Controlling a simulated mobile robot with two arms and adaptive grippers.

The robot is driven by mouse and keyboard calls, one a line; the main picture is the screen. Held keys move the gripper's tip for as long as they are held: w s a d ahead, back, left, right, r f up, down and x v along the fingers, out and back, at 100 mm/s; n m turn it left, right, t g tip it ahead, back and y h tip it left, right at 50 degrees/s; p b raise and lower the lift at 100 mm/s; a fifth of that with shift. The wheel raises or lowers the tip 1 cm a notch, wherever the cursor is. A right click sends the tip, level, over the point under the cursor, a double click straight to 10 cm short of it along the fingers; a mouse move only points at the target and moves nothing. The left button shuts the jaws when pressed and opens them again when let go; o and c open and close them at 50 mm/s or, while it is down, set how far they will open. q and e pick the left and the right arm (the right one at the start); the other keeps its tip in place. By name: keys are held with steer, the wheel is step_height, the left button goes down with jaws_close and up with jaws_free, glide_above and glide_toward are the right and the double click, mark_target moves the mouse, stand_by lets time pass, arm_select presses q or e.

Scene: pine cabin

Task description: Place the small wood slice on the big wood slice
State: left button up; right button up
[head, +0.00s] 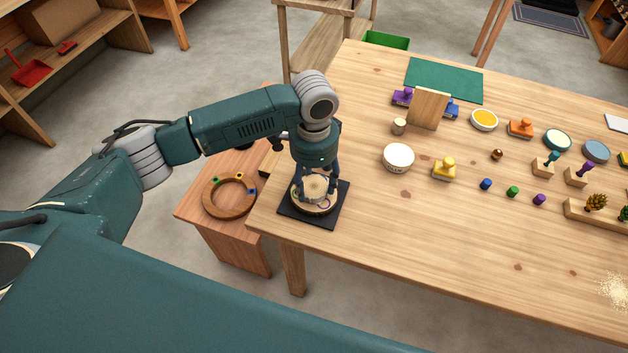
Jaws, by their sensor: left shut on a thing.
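The big wood slice (322,210) is a pale round disc with a bark rim, on a black square mat (300,216) at the table's near left corner. My left gripper (317,192) points straight down over it, its fingers shut on the small wood slice (315,185), a pale round disc. The small slice shows over the middle of the big one; I cannot tell whether they touch. The fingers hide part of both slices. My right gripper is not in view.
The table's front middle is clear.

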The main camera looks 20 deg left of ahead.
mark_target(314, 187)
arm_select(q)
steer(key=shift+f, duration=0.15)
steer(key=o, duration=1.2)
steer(key=shift+c, duration=0.2)
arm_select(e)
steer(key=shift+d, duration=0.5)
arm_select(q)
step_height(314, 187, up, 12)
steer(key=b, duration=0.2)
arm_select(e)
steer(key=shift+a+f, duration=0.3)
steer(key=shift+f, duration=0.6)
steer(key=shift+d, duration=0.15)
arm_select(q)
steer(key=shift+s, duration=0.1)
